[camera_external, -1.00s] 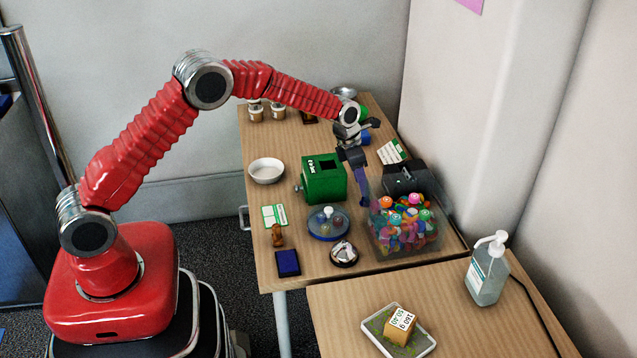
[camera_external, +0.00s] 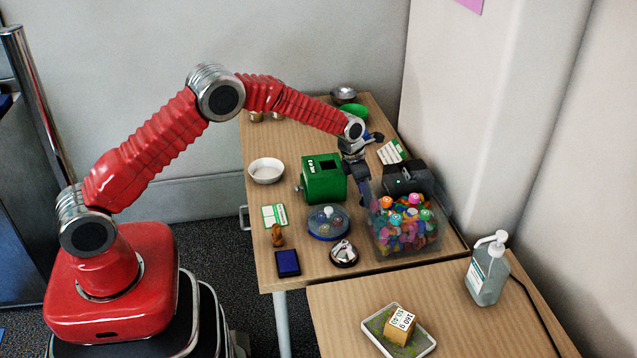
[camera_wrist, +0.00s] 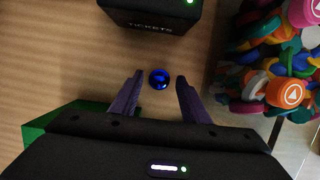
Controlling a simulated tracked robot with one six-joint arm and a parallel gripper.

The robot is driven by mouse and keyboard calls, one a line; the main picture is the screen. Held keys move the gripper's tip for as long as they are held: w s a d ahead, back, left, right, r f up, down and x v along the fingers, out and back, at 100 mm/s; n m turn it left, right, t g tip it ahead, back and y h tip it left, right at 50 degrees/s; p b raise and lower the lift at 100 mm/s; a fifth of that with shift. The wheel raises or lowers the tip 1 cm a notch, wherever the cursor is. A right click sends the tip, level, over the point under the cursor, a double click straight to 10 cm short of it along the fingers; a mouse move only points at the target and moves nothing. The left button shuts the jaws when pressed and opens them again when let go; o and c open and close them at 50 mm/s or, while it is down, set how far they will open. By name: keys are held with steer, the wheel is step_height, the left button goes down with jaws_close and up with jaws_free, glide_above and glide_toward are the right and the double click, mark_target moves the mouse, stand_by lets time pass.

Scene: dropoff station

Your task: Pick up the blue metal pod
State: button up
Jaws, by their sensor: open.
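The blue metal pod (camera_wrist: 159,79) shows in the wrist view as a small, shiny dark-blue round thing over the wooden table. It appears between the tips of my gripper's (camera_wrist: 159,75) two purple fingers, with a gap visible on each side. The fingers are apart and hold nothing. In the external view my gripper (camera_external: 364,188) points down between the green box and the clear bin. I cannot make out the pod there; the gripper seems to hide it. How far the fingertips are above the table is hard to tell.
The black ticket box (camera_wrist: 150,14) is just beyond the pod. The clear bin (camera_external: 408,249) of colourful pieces stands close on the right. The green box (camera_external: 324,180) is on the left, and a blue-based dome (camera_external: 328,222) is left of the bin. Bare table surrounds the pod.

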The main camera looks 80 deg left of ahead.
steer(key=shift+c, duration=0.4)
jaws_close()
stand_by(0.4)
step_height(320, 180, up, 10)
stand_by(0.6)
stand_by(0.4)
